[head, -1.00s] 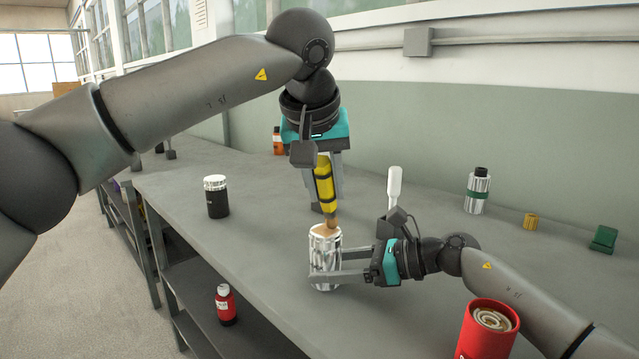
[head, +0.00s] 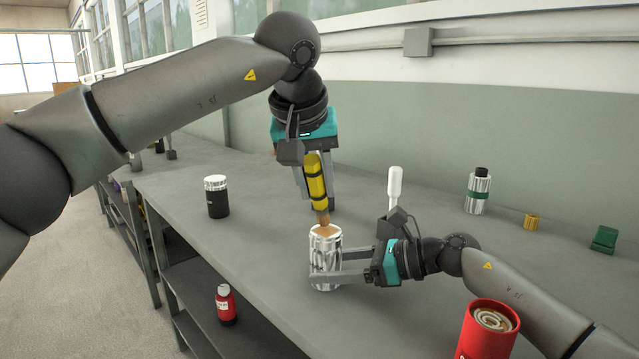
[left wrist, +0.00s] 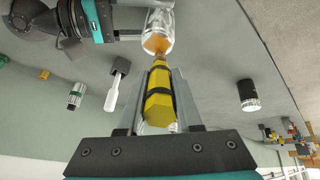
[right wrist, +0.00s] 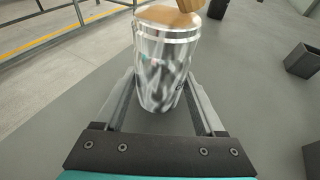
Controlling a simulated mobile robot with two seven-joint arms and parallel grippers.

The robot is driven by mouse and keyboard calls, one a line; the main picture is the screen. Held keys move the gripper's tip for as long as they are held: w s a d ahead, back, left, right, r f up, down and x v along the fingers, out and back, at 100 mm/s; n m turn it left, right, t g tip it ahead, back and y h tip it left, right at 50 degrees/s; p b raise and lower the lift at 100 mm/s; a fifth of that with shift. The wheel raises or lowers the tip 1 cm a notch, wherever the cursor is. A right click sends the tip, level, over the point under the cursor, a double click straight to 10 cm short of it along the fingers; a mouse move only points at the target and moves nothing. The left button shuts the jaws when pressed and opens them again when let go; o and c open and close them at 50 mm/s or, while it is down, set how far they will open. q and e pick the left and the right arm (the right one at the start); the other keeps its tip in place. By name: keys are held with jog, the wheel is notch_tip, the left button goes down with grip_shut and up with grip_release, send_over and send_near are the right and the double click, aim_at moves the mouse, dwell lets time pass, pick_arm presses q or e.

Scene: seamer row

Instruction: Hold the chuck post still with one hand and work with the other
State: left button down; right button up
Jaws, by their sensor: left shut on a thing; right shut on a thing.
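The chuck post appears to be the shiny metal cylinder (head: 325,245) with a tan top, upright on the bench. My right gripper (head: 326,268) is shut around its sides; the right wrist view shows the cylinder (right wrist: 165,70) between the fingers. My left gripper (head: 318,200) is shut on a yellow tool (head: 316,180) with black bands and a brown tip, above the cylinder. The tool also shows in the left wrist view (left wrist: 158,100). Its tip is at the cylinder's tan top; I cannot tell if they touch.
On the grey bench (head: 260,250) stand a black jar (head: 217,198), a white-handled tool (head: 394,188), a silver bottle (head: 478,190), a yellow piece (head: 531,222), a green block (head: 604,239) and a red canister (head: 487,335). A red bottle (head: 225,304) is on the lower shelf.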

pick_arm(q)
jog(key=shift+s+d, duration=0.2)
jog(key=shift+s, duration=0.5)
jog(key=shift+r, duration=0.1)
jog(key=shift+r, duration=3.45)
pick_arm(e)
jog(key=o, duration=1)
jog(key=shift+c, duration=0.2)
